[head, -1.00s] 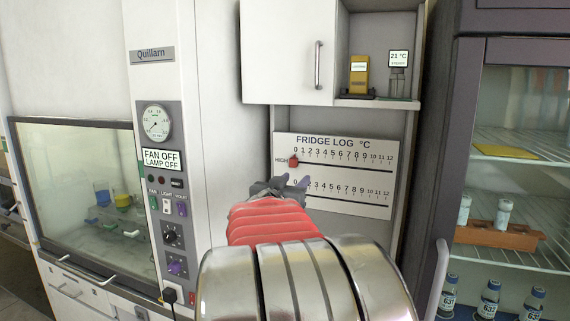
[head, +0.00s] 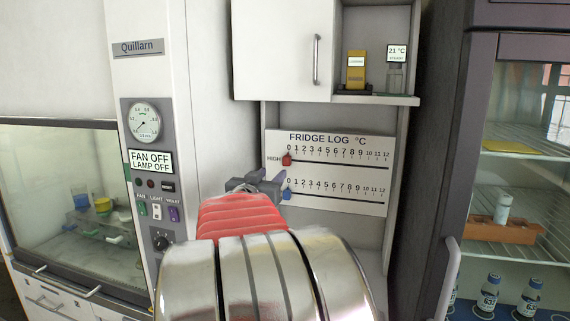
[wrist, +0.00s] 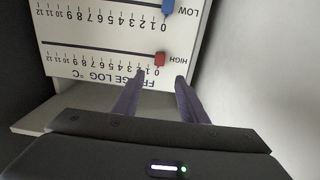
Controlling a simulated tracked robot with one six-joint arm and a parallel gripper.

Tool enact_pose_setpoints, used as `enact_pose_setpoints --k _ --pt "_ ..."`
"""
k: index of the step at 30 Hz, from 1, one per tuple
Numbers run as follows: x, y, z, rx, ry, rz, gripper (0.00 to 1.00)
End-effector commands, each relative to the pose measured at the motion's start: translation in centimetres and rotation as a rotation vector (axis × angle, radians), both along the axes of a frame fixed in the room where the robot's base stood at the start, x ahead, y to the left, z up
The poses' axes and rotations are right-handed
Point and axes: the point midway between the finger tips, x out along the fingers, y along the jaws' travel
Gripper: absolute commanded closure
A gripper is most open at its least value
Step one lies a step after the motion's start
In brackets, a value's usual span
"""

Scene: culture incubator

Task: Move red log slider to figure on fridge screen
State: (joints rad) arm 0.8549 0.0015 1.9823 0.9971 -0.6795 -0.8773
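The white FRIDGE LOG board (head: 335,172) hangs on the back wall with two 0–12 scales. The red slider (head: 287,159) is on the upper HIGH line, at about 0. The blue slider (head: 287,194) is on the lower line, also near 0. My gripper (head: 268,180) is in front of the board's left side. In the wrist view, which shows the board upside down, my gripper (wrist: 160,76) is open, its two fingers apart. The red slider (wrist: 160,58) appears just beyond the gap between the fingertips; contact cannot be told. No fridge screen figure is readable.
A shelf (head: 375,99) above the board holds a yellow device (head: 356,72) and a display (head: 397,53) reading 21 °C. A white panel stands close left of the gripper. The glass-fronted fridge (head: 515,150) stands at the right, the fume hood (head: 70,200) at the left.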

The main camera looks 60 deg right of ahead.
Motion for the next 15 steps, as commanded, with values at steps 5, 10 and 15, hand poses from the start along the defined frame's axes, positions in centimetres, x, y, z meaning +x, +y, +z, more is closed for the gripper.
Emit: enact_pose_setpoints --k 5,10,15 --pt "0.2 -1.7 -0.1 0.0 0.001 -0.003 0.61" --pt "0.5 -3.9 -0.1 0.001 0.001 -0.003 0.61" --pt "0.8 -6.1 -0.1 0.001 0.001 -0.003 0.61"
